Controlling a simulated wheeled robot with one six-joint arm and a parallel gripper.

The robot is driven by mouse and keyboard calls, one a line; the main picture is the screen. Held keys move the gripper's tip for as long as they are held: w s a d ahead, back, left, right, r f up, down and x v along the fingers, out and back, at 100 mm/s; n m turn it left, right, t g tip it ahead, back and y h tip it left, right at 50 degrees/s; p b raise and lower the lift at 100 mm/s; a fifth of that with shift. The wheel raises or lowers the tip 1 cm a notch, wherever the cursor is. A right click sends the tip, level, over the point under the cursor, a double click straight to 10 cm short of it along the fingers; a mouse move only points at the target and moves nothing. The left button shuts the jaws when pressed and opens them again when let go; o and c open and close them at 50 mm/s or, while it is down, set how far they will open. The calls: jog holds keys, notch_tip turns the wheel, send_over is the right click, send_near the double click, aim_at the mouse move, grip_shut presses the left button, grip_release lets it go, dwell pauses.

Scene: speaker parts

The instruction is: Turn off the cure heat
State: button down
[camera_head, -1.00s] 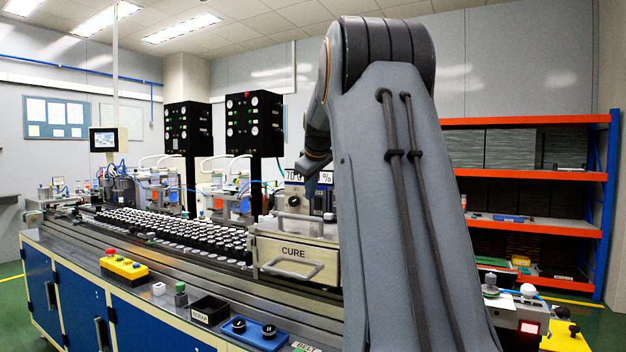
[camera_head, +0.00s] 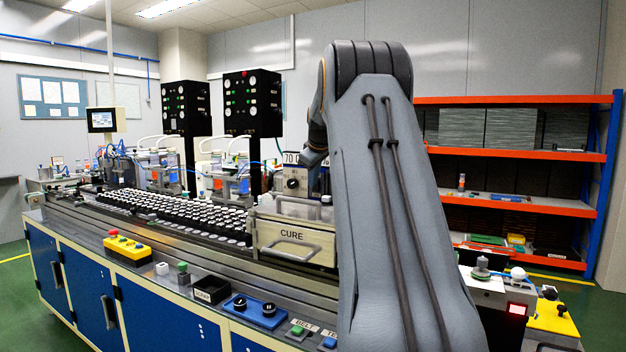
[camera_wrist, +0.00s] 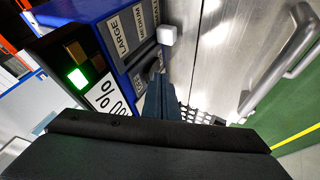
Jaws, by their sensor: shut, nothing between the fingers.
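The steel cure oven (camera_head: 295,240), labelled CURE, stands on the bench with a handle on its front. Behind it is a grey control unit (camera_head: 292,183) with a dark knob and a partly hidden "70" label; my arm covers its right side. In the wrist view a blue panel (camera_wrist: 115,18) has LARGE and MEDIUM labels and a grey-white knob (camera_wrist: 167,35). A green light (camera_wrist: 77,79) is lit beside a "% 100" label. My gripper (camera_wrist: 157,72) is shut and empty, with its tips near the blue panel; contact cannot be told. In the head view my arm hides it.
Brushed steel with a bar handle (camera_wrist: 290,60) lies right of the fingers. Rows of black-and-white parts (camera_head: 175,215) fill the bench left of the oven. Orange shelves (camera_head: 510,152) stand at right.

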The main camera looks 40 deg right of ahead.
jog(key=shift+w+d+r, duration=0.1)
jog(key=shift+d+r, duration=0.05)
jog(key=shift+d, duration=0.1)
jog(key=shift+r+p, duration=0.75)
jog(key=shift+p, duration=0.2)
jog(key=shift+a, duration=0.1)
jog(key=a+b+v, duration=0.1)
jog(key=b+v, duration=0.2)
jog(key=v, duration=0.9)
jog(key=shift+b, duration=0.3)
